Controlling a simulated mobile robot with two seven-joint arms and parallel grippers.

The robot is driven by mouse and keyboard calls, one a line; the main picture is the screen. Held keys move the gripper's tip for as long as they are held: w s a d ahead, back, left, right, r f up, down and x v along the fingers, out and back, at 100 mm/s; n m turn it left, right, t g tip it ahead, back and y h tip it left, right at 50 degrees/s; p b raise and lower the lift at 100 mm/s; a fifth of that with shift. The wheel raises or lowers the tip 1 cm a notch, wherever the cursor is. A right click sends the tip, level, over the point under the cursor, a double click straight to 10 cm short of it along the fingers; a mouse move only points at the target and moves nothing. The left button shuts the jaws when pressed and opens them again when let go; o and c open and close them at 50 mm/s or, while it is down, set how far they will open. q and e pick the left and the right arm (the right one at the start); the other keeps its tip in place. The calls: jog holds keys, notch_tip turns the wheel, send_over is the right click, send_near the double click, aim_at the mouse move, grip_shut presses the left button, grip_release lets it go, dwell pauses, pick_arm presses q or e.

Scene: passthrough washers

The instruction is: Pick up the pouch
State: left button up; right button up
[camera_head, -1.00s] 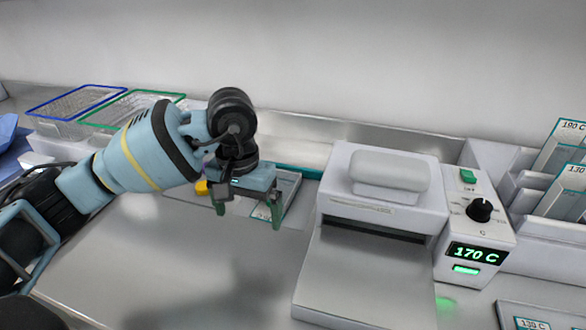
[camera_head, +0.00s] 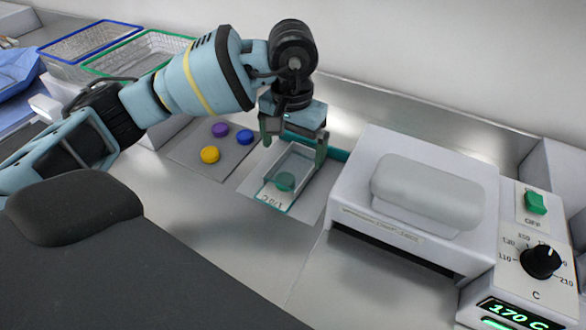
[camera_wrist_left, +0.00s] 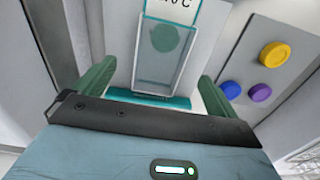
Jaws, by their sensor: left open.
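The pouch (camera_head: 294,168) is clear with a teal end band and a white temperature label at its near end. It lies flat on a pale mat left of the sealer, with a green disc (camera_head: 285,181) showing at it. In the left wrist view the pouch (camera_wrist_left: 158,66) lies ahead, its teal band nearest the gripper. My left gripper (camera_head: 293,150) is open and empty, its green fingers above the pouch's far end, one to each side. The fingers also show in the left wrist view (camera_wrist_left: 155,85). Contact cannot be told. My right gripper is not in view.
A white heat sealer (camera_head: 345,195) with a dial and 170 C display stands right of the pouch. A grey pad (camera_head: 185,153) with yellow, purple and blue discs lies left. Blue-rimmed (camera_head: 65,50) and green-rimmed (camera_head: 105,68) baskets stand at back left. The front counter is clear.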

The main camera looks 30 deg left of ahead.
aim_at(291, 169)
pick_arm(q)
jog(key=shift+f, duration=0.4)
jog(key=f, duration=0.4)
jog(key=shift+s+a+f+p, duration=0.1)
jog(key=shift+s+f+p, duration=0.15)
jog(key=shift+p, duration=0.15)
jog(key=shift+f, duration=0.3)
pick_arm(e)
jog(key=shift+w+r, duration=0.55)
pick_arm(q)
jog(key=c, duration=1)
jog(key=shift+c, duration=0.2)
